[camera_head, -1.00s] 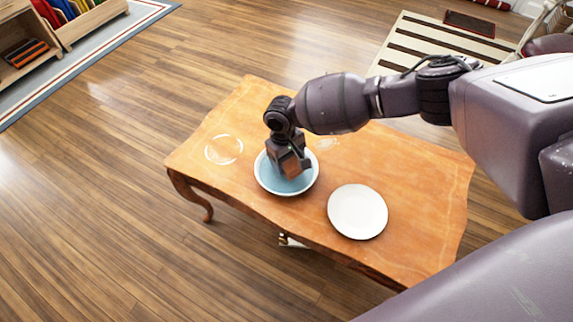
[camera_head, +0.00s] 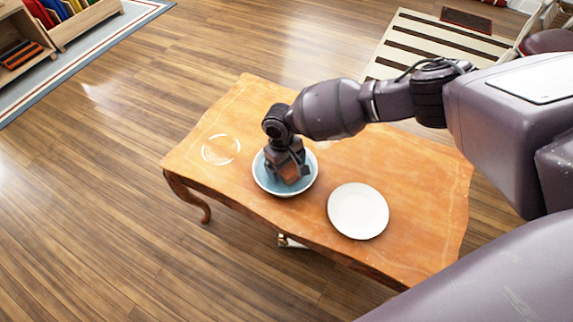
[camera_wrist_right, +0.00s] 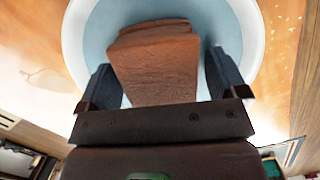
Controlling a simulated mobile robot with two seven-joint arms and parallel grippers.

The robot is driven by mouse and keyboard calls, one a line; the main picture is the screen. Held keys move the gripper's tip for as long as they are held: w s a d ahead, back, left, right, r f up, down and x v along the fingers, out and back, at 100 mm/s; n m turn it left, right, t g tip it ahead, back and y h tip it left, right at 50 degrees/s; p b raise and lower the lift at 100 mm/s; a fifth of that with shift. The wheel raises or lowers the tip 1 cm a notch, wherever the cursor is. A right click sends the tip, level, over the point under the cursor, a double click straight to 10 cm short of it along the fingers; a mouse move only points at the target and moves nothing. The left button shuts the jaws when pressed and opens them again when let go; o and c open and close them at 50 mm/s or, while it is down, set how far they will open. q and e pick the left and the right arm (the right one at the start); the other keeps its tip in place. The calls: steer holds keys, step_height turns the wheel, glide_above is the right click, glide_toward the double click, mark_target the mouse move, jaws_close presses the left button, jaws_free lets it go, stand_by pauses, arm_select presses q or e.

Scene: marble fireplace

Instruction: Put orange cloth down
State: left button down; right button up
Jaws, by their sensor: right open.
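The orange-brown folded cloth (camera_wrist_right: 155,65) lies in the light-blue bowl with a white rim (camera_wrist_right: 72,45), seen in the right wrist view. In the head view the bowl (camera_head: 311,180) stands on the wooden table, and the cloth (camera_head: 291,176) is mostly hidden under my gripper. My right gripper (camera_wrist_right: 160,85) is open, with one finger on each side of the cloth. It reaches down into the bowl in the head view (camera_head: 288,176). Whether the fingers touch the cloth is not clear. My left gripper is not in view.
A white plate (camera_head: 358,211) lies on the wooden table (camera_head: 420,180) to the right of the bowl. A pale ring mark (camera_head: 220,149) shows on the tabletop to the left. The table's right part is clear. Shelves with colourful items (camera_head: 60,15) stand far at the upper left.

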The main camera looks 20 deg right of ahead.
steer(key=shift+w+r, duration=0.1)
steer(key=shift+r, duration=0.4)
steer(key=r, duration=0.1)
steer(key=r+p, duration=0.1)
steer(key=r, duration=0.2)
steer(key=shift+w+a+r+p, duration=0.1)
steer(key=shift+w+r+p, duration=0.25)
steer(key=shift+w, duration=0.05)
steer(key=r, duration=0.1)
steer(key=r+p, duration=0.1)
steer(key=r, duration=0.3)
steer(key=shift+w+a+r+p, duration=0.15)
steer(key=shift+w+r+p, duration=0.05)
steer(key=shift+w+p, duration=0.15)
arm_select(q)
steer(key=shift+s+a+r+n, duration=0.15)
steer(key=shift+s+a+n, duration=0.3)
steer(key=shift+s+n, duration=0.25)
arm_select(e)
steer(key=shift+r, duration=0.5)
